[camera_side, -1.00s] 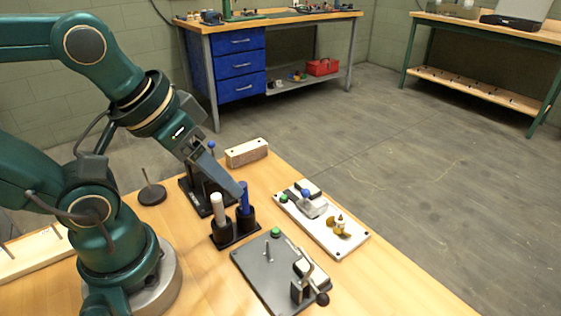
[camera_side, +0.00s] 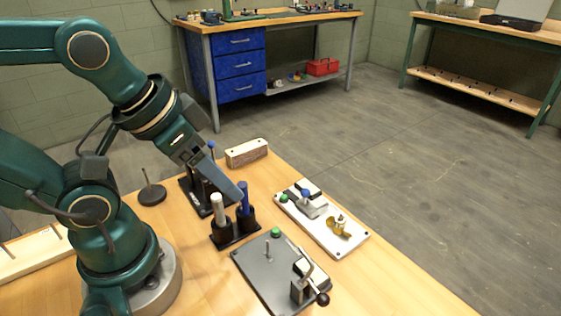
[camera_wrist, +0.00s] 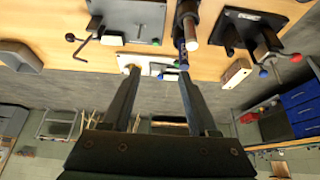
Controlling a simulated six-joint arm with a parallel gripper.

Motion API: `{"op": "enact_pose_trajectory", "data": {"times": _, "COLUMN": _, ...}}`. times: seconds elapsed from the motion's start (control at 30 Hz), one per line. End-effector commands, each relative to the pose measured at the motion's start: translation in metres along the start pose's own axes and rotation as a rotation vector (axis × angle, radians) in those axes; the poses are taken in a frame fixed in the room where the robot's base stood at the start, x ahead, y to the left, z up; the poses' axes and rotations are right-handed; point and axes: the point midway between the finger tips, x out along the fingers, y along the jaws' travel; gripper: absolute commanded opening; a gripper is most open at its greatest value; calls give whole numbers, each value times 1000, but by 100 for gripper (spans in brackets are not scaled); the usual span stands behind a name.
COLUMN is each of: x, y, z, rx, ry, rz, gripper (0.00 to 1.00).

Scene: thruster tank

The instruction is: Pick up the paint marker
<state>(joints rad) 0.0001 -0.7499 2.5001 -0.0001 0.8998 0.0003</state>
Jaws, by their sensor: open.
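Two upright cylinders stand in a black two-cup holder (camera_side: 226,240) on the wooden bench: a white one (camera_side: 218,206) and a blue one (camera_side: 243,205). I cannot tell for sure which is the paint marker. In the wrist view the white one (camera_wrist: 190,32) and blue one (camera_wrist: 179,42) show at top, right of centre. My gripper (camera_side: 239,194) is tilted down, its tips close to the blue cylinder's top. In the wrist view my gripper (camera_wrist: 157,72) is open with nothing between the fingers; the blue cylinder is near the right fingertip. Contact is unclear.
A grey plate with a toggle clamp (camera_side: 262,283) lies in front of the holder. A white plate with fittings (camera_side: 330,236) is to the right. A black stand (camera_side: 190,195) and a block (camera_side: 247,152) are behind. A round-based rod (camera_side: 152,194) stands left.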

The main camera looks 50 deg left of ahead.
Motion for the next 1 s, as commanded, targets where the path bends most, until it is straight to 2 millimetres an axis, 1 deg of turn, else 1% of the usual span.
{"op": "enact_pose_trajectory", "data": {"times": 0.07, "x": 0, "y": 0, "z": 0, "rx": 0, "ry": 0, "rz": 0, "gripper": 60}}
{"op": "enact_pose_trajectory", "data": {"times": 0.1, "x": 0, "y": 0, "z": 0, "rx": 0, "ry": 0, "rz": 0, "gripper": 57}}
{"op": "enact_pose_trajectory", "data": {"times": 0.37, "x": 0, "y": 0, "z": 0, "rx": 4, "ry": 0, "rz": 0, "gripper": 57}}
{"op": "enact_pose_trajectory", "data": {"times": 0.47, "x": -1, "y": 0, "z": 1, "rx": 47, "ry": -8, "rz": 0, "gripper": 57}}
{"op": "enact_pose_trajectory", "data": {"times": 0.53, "x": -2, "y": 0, "z": 1, "rx": 107, "ry": -24, "rz": 0, "gripper": 57}}
{"op": "enact_pose_trajectory", "data": {"times": 0.7, "x": 4, "y": -11, "z": 2, "rx": 253, "ry": -171, "rz": -1, "gripper": 57}}
{"op": "enact_pose_trajectory", "data": {"times": 0.8, "x": 11, "y": -20, "z": 3, "rx": 303, "ry": -276, "rz": 14, "gripper": 57}}
{"op": "enact_pose_trajectory", "data": {"times": 1.0, "x": 26, "y": -38, "z": 6, "rx": 307, "ry": -441, "rz": 57, "gripper": 57}}
